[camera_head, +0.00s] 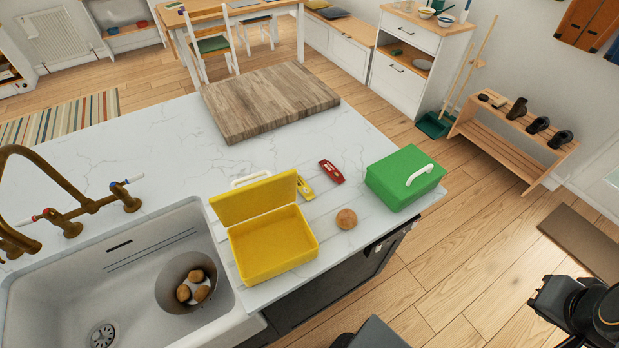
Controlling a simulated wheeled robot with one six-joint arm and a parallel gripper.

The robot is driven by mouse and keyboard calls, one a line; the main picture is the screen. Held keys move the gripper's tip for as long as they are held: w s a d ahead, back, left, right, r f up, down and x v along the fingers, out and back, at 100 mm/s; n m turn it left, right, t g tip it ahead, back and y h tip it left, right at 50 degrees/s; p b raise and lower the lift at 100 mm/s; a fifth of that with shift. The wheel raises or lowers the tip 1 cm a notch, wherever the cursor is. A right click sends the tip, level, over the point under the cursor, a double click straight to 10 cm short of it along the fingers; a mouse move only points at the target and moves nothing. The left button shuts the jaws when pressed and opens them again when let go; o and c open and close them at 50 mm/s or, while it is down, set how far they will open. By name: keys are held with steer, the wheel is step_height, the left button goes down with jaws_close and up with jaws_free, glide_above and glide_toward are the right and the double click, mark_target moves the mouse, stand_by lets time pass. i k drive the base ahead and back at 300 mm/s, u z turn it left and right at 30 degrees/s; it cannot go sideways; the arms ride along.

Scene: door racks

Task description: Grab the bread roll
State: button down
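A small round brown bread roll (346,219) lies on the white marble counter (150,150), near its front edge. It sits between an open yellow lunch box (272,245) on its left and a closed green box (405,178) on its upper right, apart from both. My gripper (550,300) is partly in view at the lower right, dark, over the floor side and well away from the roll. Its fingers do not show clearly, so I cannot tell whether it is open or shut.
A red packet (331,172) and a yellow packet (305,187) lie behind the roll. A wooden board (268,100) is at the back. A white sink (60,290) at left holds a grey bowl (170,290) with several brown round items. Counter around the roll is clear.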

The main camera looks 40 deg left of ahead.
mark_target(346, 219)
steer(key=z, duration=0.2)
steer(key=i, duration=3.35)
steer(key=u, duration=2.75)
steer(key=i, duration=2.25)
steer(key=u, duration=3.45)
